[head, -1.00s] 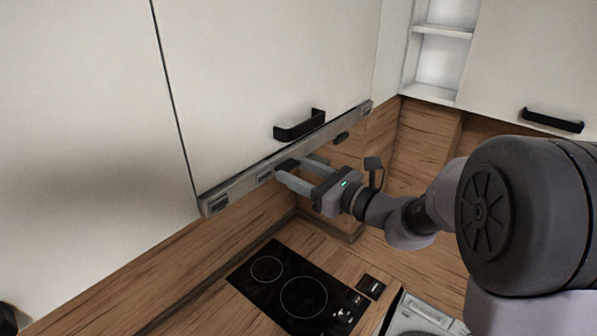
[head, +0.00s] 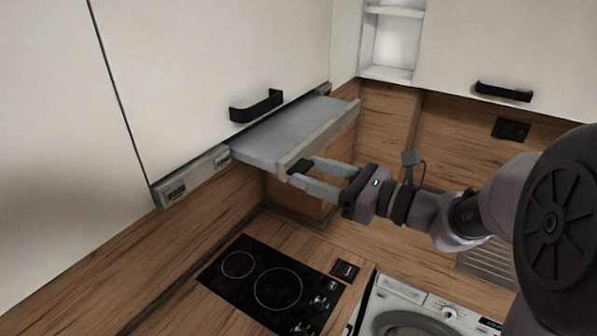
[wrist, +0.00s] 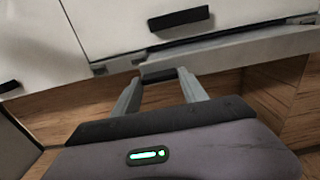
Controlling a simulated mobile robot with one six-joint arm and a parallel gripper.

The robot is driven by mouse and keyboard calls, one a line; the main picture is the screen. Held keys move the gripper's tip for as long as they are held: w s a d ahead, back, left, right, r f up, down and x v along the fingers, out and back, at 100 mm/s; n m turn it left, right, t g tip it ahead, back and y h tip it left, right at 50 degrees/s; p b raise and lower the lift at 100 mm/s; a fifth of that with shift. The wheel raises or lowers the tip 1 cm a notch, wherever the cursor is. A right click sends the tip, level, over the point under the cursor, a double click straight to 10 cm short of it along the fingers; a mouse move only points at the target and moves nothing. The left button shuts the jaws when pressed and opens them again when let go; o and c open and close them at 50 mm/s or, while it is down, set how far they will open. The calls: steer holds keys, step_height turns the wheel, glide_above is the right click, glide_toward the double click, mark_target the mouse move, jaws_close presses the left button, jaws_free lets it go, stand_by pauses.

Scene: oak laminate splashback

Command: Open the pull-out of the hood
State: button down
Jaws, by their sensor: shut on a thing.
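The hood's pull-out (head: 285,128) is a flat grey panel with a metal front strip. It sticks out from under the white upper cabinet, above the cooktop. Its front strip also shows in the wrist view (wrist: 235,50). My gripper (head: 297,173) is at the left part of the front strip, shut on the small dark handle (head: 300,167). In the wrist view the dark handle (wrist: 159,75) lies between the fingertips of my gripper (wrist: 160,82). The hood's fixed front strip (head: 192,177) stays at the cabinet, left of the pull-out.
The white cabinet door with a black handle (head: 256,106) is above the pull-out. The black cooktop (head: 270,285) lies below on the wooden worktop. A washing machine (head: 425,310) stands at lower right. Another black cabinet handle (head: 503,92) is at upper right. Air below the pull-out is free.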

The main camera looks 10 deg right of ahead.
steer(key=c, duration=0.6)
jaws_free()
steer(key=shift+s+d, duration=0.1)
steer(key=b+v, duration=0.3)
steer(key=v, duration=1.4)
steer(key=shift+s+f, duration=0.1)
